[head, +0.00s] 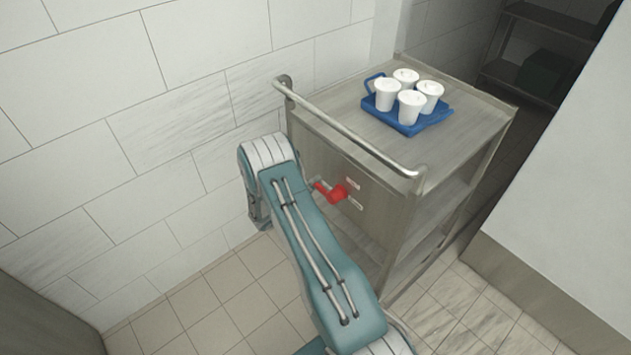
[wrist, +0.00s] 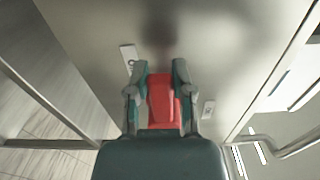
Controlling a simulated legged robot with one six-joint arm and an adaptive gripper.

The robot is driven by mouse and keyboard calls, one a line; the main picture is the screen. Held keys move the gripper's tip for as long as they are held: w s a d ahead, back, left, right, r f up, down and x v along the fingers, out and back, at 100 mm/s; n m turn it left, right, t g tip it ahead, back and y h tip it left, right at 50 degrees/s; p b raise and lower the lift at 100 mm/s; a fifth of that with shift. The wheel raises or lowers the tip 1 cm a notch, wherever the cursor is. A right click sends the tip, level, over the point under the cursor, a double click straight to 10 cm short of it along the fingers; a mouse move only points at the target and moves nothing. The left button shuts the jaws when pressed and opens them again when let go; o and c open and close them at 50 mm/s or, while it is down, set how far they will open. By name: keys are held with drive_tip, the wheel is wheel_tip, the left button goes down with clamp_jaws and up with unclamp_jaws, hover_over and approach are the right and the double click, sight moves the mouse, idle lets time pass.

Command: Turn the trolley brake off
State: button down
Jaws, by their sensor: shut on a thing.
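The trolley (head: 330,160) is a grey metal cart with a push rail, standing by the tiled wall. Its red brake handle (head: 331,191) sticks out from the end panel between two small pale labels. In the wrist view, the red brake handle (wrist: 163,103) lies between the two fingers of my gripper (wrist: 159,88), which is shut on it. The labels show on either side, one at upper left (wrist: 129,56) and one at right (wrist: 208,109). In the head view my arm hides most of my gripper.
A blue tray (head: 433,119) with several white cups (head: 411,106) stands on the trolley top. The push rail (head: 350,133) runs along the near top edge. A white partition (head: 570,200) stands at right, and dark shelving (head: 540,50) at the back.

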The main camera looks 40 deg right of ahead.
drive_tip(key=shift+w+a+f+n, duration=0.1)
drive_tip(key=shift+w+f+n, duration=0.15)
drive_tip(key=shift+n, duration=0.15)
drive_tip(key=shift+c, duration=2.4)
unclamp_jaws()
drive_tip(key=shift+s+a, duration=0.1)
drive_tip(key=a, duration=1.2)
drive_tip(key=shift+s, duration=0.4)
drive_tip(key=shift+d, duration=0.1)
